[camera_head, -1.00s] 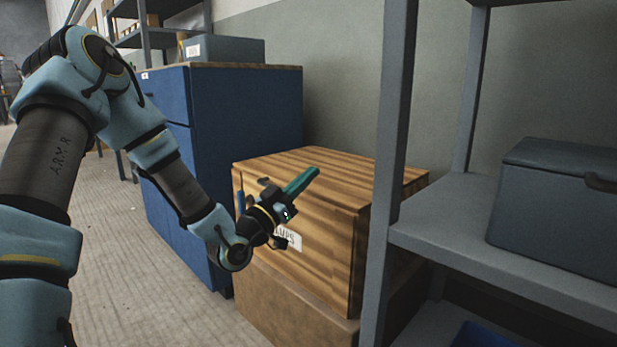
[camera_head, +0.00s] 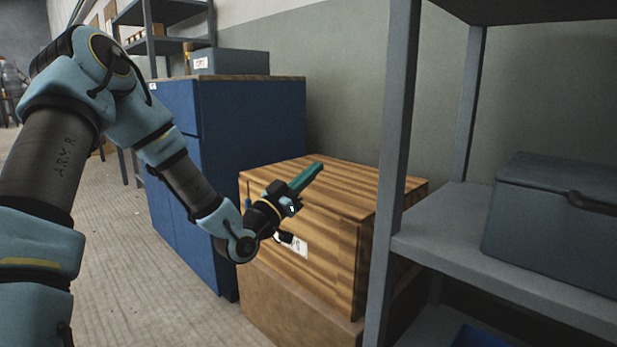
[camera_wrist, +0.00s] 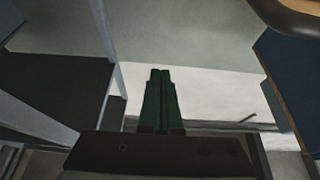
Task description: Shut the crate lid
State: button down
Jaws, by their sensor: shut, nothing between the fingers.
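The wooden crate (camera_head: 337,265) has striped planks and a white label on its front, partly hidden by my gripper. Its lid (camera_head: 350,190) looks flat and level on top, with no gap visible. My arm partly covers the crate's left front. My gripper (camera_head: 318,168) is shut and empty, its green fingers pointing up and right. In the head view they overlap the lid; whether they touch it I cannot tell. The wrist view shows the closed fingers (camera_wrist: 161,78) pressed together, with no clear sight of the crate.
The crate stands on a brown box-like base (camera_head: 290,312). A blue cabinet (camera_head: 250,140) stands behind left. A grey shelf rack (camera_head: 465,225) with a dark grey case (camera_head: 550,235) is close on the right, its post beside the crate. Open floor (camera_head: 120,270) lies to the left.

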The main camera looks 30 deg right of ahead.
jog(key=s+a+f, duration=0.2)
jog(key=a+f, duration=0.5)
jog(key=w+a+f+n+y+p, duration=0.1)
jog(key=w+a+f+y, duration=0.3)
jog(key=w+f+y, duration=0.3)
jog(key=w+a+f+n+y, duration=0.2)
jog(key=a+n+y, duration=0.2)
jog(key=a+y, duration=0.7)
jog(key=s+a+r+n+g+y, duration=0.1)
jog(key=s+a+n, duration=0.1)
jog(key=a, duration=0.5)
jog(key=s+a+r+n+y, duration=0.1)
jog(key=s+a+n+y, duration=0.15)
jog(key=a, duration=0.45)
jog(key=s+a+r+n+g+p, duration=0.1)
jog(key=s+a+n+g, duration=0.15)
jog(key=s, duration=0.25)
jog(key=s+a+r+n+g, duration=0.1)
jog(key=s+a+r+n, duration=0.15)
jog(key=s, duration=0.25)
notch_tip(320, 180, up, 37)
jog(key=p, duration=3.8)
jog(key=shift+w+a+m, duration=0.25)
jog(key=shift+a+m, duration=0.05)
jog(key=shift+m, duration=0.05)
jog(key=c, duration=1.6)
grip_release()
jog(key=shift+f+y, duration=0.15)
jog(key=shift+y, duration=0.1)
